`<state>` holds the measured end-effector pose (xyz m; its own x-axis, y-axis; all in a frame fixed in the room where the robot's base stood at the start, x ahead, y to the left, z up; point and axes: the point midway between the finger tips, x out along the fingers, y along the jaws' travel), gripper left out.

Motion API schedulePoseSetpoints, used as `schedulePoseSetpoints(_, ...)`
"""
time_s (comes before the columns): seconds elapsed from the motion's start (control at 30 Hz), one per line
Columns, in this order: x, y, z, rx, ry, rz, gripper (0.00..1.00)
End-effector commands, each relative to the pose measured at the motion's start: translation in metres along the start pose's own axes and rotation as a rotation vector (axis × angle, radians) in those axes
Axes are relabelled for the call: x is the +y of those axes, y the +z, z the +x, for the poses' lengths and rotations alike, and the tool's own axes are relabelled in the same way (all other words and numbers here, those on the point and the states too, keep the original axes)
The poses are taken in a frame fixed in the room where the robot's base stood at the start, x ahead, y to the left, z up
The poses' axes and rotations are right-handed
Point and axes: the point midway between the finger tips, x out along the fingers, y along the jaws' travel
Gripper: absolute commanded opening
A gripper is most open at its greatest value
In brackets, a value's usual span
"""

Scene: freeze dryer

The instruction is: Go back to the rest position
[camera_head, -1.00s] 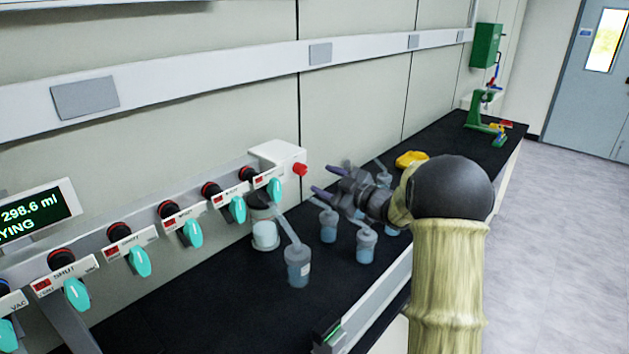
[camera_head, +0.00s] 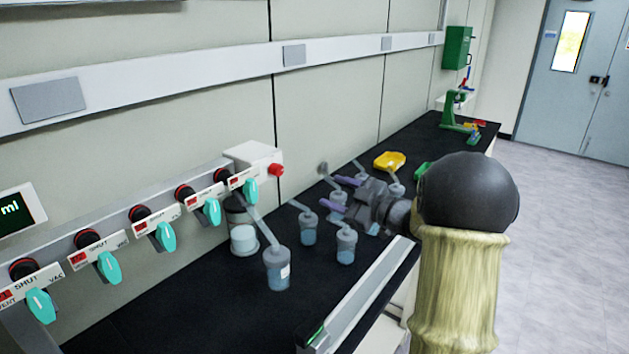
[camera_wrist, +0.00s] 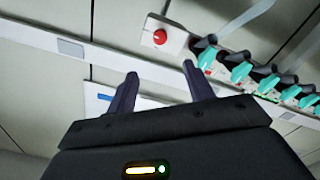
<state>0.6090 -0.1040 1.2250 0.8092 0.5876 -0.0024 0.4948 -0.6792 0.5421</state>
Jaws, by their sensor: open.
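My gripper (camera_head: 335,190) is open and empty, with its two purple-grey fingers apart and pointing left toward the freeze dryer. In the head view it hangs over the black bench among several flasks, and its body partly hides some of them. In the wrist view my gripper (camera_wrist: 160,88) shows its fingers spread, with nothing between them but the wall behind. The freeze dryer manifold (camera_head: 150,222) has a row of teal valve handles and "SHUT" labels. Its red knob (camera_wrist: 160,37) shows in the wrist view above the fingers.
Other blue-filled flasks (camera_head: 346,243) stand around my gripper. A yellow tray (camera_head: 389,161) and a green stand (camera_head: 455,112) are farther back. A metal rail (camera_head: 365,292) lines the bench front. The floor to the right is clear.

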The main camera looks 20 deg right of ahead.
Motion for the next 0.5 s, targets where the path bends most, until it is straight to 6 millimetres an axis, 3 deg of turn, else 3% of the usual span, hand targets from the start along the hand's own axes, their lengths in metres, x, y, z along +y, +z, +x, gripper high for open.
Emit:
schedulePoseSetpoints(0.27, -0.001, 0.001, 0.008, -0.070, 0.050, 0.023, 0.52)
schedulePoseSetpoints(0.5, -0.018, 0.017, 0.013, -0.347, 0.203, 0.147, 0.52)
